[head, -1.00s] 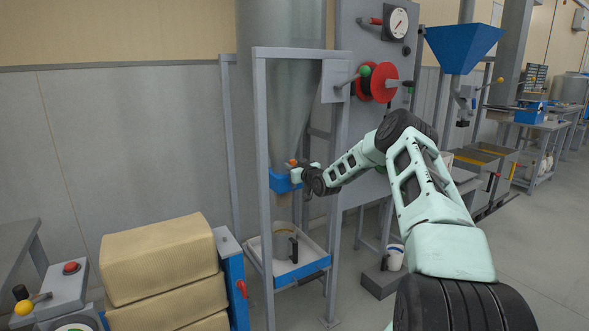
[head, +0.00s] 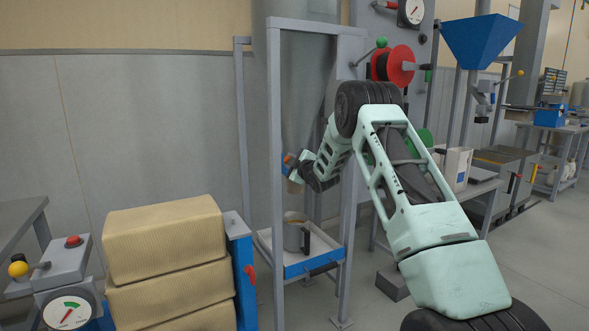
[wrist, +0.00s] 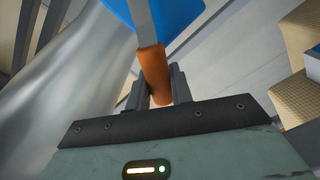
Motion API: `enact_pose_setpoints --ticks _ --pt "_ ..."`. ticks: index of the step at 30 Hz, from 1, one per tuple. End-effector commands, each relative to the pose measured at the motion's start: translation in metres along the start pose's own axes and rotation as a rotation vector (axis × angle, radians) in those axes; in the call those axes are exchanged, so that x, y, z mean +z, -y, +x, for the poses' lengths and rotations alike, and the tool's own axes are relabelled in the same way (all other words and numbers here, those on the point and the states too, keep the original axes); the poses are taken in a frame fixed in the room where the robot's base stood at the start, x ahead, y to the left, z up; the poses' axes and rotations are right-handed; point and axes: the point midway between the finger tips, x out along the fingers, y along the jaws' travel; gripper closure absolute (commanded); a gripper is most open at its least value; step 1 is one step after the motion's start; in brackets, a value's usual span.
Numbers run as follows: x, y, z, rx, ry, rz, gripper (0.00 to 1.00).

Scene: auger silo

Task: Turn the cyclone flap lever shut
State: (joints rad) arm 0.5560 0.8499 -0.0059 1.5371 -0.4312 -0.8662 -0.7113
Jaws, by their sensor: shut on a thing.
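The cyclone flap lever has an orange grip on a flat grey bar, clear in the wrist view (wrist: 152,70). My gripper (wrist: 158,88) is shut on this orange grip, with dark fingers on both sides. The bar runs up past a blue part (wrist: 180,15), whose full shape is cut off. In the head view my gripper (head: 292,166) is at the lower end of the grey cyclone cone (head: 302,100), inside the frame. There my wrist hides most of the lever, so its angle is hard to tell.
Grey frame posts (head: 275,130) stand close around my gripper. Below is a blue-edged tray (head: 312,264) holding a grey jug (head: 294,236). Stacked tan bales (head: 165,240) stand at left. A red wheel (head: 400,66) is on the panel behind my arm.

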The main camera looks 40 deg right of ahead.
Motion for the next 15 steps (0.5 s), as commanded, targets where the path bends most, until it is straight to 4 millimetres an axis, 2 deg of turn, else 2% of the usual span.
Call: enact_pose_setpoints --ticks 1,15 --pt "0.003 0.011 0.000 0.001 -0.002 -0.049 1.00" --pt "0.010 0.041 0.000 0.001 0.000 -0.429 1.00"
